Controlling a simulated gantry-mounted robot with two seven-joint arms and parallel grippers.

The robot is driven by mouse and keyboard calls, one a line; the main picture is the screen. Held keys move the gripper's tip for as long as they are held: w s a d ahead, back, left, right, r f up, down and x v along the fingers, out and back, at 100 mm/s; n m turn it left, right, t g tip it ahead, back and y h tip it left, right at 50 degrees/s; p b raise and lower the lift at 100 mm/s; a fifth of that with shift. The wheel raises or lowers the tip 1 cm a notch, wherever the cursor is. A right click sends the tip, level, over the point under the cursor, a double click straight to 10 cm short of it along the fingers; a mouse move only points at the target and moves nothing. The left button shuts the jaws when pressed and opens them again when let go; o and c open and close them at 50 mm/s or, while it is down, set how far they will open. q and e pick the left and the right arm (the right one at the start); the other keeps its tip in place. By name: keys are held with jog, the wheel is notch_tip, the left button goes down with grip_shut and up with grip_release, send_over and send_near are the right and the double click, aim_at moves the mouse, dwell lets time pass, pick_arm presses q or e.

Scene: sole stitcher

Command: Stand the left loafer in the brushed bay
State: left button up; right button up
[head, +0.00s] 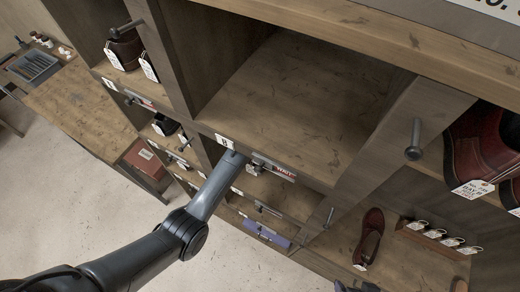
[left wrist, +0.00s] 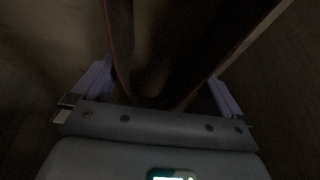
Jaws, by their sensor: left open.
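In the left wrist view my left gripper (left wrist: 160,72) is open, with a lavender finger on each side. A dark thing with a thin reddish-brown rim (left wrist: 122,72) lies between the fingers; it looks like part of a shoe, but the picture is too dark to be sure. A red-brown loafer (head: 370,240) with a white tag lies in the lower right bay. I cannot tell which loafer is the left one. No label for the brushed bay is readable.
An empty wooden bay (head: 300,105) has a red-and-white sign (head: 284,174) at its front edge. Tagged red shoes (head: 478,150) stand in the upper right bay. A dark shoe (head: 124,50) stands upper left. Metal pegs (head: 413,140) stick out from the dividers.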

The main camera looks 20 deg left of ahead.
pick_arm(q)
jog(key=shift+s+r, duration=0.1)
jog(key=shift+r, duration=0.1)
jog(key=s, duration=0.4)
jog(key=s+b, duration=0.1)
jog(key=s, duration=0.3)
jog(key=s+a+b, duration=0.1)
jog(key=s, duration=0.3)
jog(key=shift+g, duration=0.3)
jog(key=s, duration=0.3)
jog(key=s+a+f, duration=0.1)
jog(key=s, duration=0.7)
jog(key=shift+a+f, duration=0.4)
jog(key=s+r+m, duration=0.1)
jog(key=s+r, duration=0.2)
jog(key=s, duration=1.1)
jog(key=shift+s+a, duration=0.3)
jog(key=shift+s, duration=0.05)
jog(key=shift+r, duration=0.1)
